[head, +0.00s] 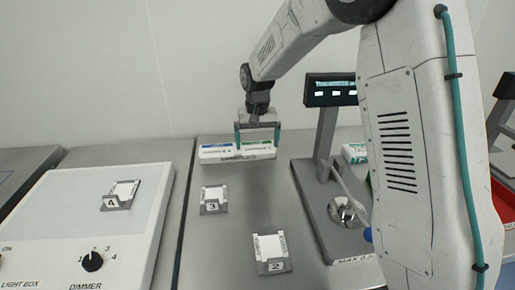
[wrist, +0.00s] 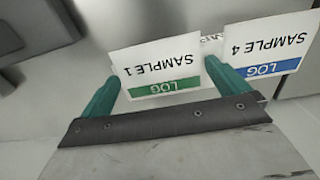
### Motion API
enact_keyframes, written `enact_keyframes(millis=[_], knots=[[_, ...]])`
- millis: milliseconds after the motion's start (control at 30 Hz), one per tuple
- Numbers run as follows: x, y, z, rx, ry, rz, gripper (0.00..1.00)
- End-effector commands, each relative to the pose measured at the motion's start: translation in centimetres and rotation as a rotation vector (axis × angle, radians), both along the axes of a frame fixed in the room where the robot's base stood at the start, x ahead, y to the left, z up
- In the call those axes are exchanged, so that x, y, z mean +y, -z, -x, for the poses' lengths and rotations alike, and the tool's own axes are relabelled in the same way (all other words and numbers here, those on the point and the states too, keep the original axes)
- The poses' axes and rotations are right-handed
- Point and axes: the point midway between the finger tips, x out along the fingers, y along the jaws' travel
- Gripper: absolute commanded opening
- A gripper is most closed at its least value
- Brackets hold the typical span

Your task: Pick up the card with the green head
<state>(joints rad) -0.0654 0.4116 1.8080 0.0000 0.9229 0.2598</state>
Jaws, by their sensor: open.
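The card with the green head (wrist: 160,62) is white, reads SAMPLE 1 and LOG, and appears upside down in the wrist view. In the head view the green-headed card (head: 257,142) stands in the white holder (head: 237,156) at the back of the bench. My gripper (head: 257,135) is open over it. Its two green fingers (wrist: 162,72) are on either side of the card in the wrist view, with a gap between them. I cannot tell whether either finger touches it. The card's lower part is hidden by the holder in the head view.
A blue-headed card, SAMPLE 4 (wrist: 268,45), stands close beside the right finger; it is also in the head view (head: 216,147). Small stands marked 3 (head: 213,207), 2 (head: 273,267) and 4 (head: 117,203) are nearer. A scale with a display (head: 331,90) stands to the right.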

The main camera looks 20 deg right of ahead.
Motion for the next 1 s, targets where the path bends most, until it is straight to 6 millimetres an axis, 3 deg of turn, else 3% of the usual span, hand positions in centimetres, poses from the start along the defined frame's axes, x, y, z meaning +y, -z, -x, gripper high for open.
enact_keyframes(millis=[400,500,833,1000], knots=[[-0.2,0.1,0.0,0.0,0.002,0.0,1.0],[-0.2,0.1,0.0,-0.001,0.002,0.0,0.73],[-0.2,-0.2,0.0,-0.001,0.002,0.0,0.73],[-0.2,-2.7,-0.1,-0.006,0.002,-0.001,0.73]])
